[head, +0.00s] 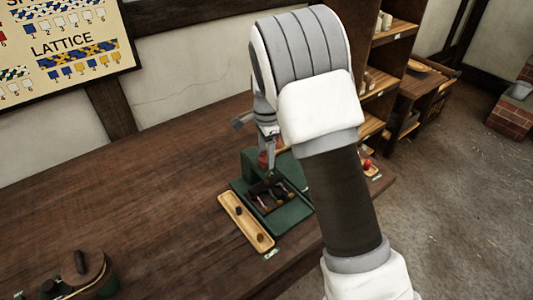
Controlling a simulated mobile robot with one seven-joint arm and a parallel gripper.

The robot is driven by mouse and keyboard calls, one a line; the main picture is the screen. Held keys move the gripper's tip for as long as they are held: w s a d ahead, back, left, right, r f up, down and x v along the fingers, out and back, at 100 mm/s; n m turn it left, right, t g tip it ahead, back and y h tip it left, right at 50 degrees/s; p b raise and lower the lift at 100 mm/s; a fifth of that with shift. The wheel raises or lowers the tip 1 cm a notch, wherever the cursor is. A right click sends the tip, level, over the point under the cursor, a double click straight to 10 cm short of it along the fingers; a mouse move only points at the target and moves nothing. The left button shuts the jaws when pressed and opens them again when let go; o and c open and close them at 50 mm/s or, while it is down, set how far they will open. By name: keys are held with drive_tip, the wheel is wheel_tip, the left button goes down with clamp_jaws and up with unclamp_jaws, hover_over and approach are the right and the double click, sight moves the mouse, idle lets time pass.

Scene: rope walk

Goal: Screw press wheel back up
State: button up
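A small green press (291,216) stands near the right end of the wooden workbench. Its upright back part is partly hidden behind my arm, and dark pieces lie on its bed. A red part (265,160) shows at the top of the press, just under my gripper. I cannot tell if this is the press wheel. My gripper (268,134) points down over the press, at or close above the red part. The fingers are small and partly covered by my arm, so I cannot tell whether they are open, shut or touching it.
A long wooden tray (231,216) with small dark pieces lies left of the press. A round dark-lidded object (82,268) sits at the lower left. Shelves (395,32) stand behind to the right.

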drive_tip(key=c, duration=0.7)
